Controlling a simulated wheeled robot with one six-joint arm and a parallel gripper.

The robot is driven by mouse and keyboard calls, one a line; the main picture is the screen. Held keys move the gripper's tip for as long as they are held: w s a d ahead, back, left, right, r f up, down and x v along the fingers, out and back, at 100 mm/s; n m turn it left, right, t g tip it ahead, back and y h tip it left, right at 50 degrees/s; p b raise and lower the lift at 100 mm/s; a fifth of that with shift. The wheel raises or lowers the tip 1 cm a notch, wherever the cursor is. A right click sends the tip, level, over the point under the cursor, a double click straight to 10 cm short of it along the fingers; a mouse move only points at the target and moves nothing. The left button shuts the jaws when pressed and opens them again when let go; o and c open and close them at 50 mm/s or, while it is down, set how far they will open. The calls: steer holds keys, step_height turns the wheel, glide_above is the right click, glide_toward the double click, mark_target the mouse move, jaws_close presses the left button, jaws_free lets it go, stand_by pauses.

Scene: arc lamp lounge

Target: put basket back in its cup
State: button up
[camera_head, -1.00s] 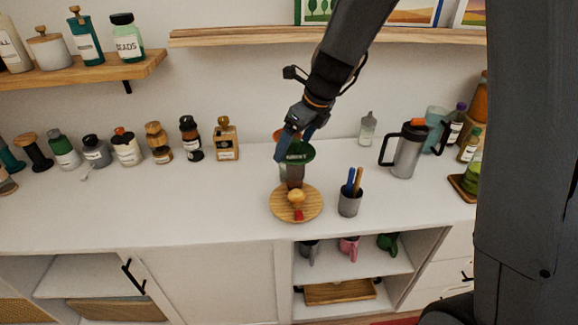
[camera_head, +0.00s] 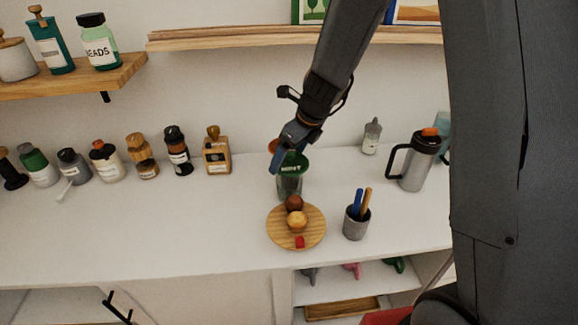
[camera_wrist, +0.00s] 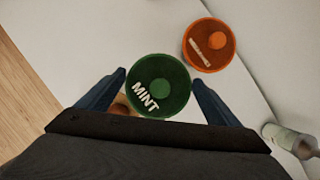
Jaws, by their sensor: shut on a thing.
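My gripper (camera_wrist: 160,85) is shut on a jar with a round green lid marked MINT (camera_wrist: 158,97); one blue finger lies on each side of the lid. In the head view the green-lidded jar (camera_head: 289,186) is upright at the back edge of a round wooden board (camera_head: 277,238). I cannot tell whether its base touches the counter. A grey cup (camera_head: 356,226) holding a blue and a brown stick stands right of the board. I cannot make out a basket; anything inside the jar is hidden.
An orange lid (camera_wrist: 209,44) is close behind the green one. The board bears a brown ball (camera_head: 294,203), a tan bun (camera_head: 297,221) and a red cube (camera_head: 300,242). Several jars line the left back; a steel jug (camera_head: 416,165) is at right. The front left counter is clear.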

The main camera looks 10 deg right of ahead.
mark_target(289, 162)
steer(key=shift+f+b, duration=0.3)
steer(key=shift+f, duration=1.4)
steer(key=o, duration=1.4)
steer(key=shift+f, duration=0.15)
steer(key=shift+c, duration=0.2)
steer(key=v, duration=1.1)
steer(key=shift+r+p, duration=0.3)
steer(key=s+d+f+n+h, duration=0.1)
steer(key=s+d+n, duration=0.3)
steer(key=s+n, duration=0.5)
steer(key=s+d+f+n+g+h, duration=0.1)
steer(key=s+d+n, duration=0.3)
steer(key=s+n, duration=0.5)
steer(key=n+h, duration=0.1)
steer(key=n, duration=0.8)
steer(key=shift+d+g, duration=0.3)
